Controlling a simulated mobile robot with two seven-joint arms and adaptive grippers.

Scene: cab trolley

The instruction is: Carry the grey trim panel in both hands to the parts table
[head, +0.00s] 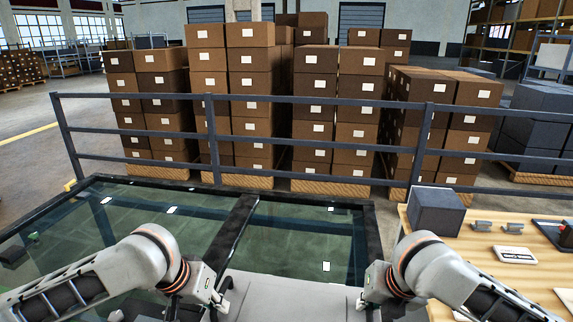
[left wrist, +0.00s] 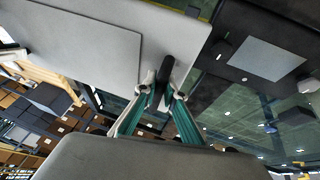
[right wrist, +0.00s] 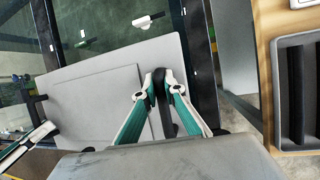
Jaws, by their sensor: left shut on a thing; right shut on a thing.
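The grey trim panel (head: 290,296) is at the bottom middle of the head view, between my two grippers. My left gripper (head: 222,303) is shut on a dark handle at the panel's edge; the left wrist view shows its fingers (left wrist: 161,92) around that handle. My right gripper (head: 364,303) is shut on the other dark handle; its fingers (right wrist: 160,88) show around it in the right wrist view. The panel's flat grey face (right wrist: 95,95) shows there too. The parts table (head: 412,232) has a light wood top and stands to the right of the panel.
A dark-framed glass surface (head: 305,237) lies just ahead of the panel. A dark railing (head: 330,183) runs behind it, with stacked cartons (head: 250,100) beyond.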

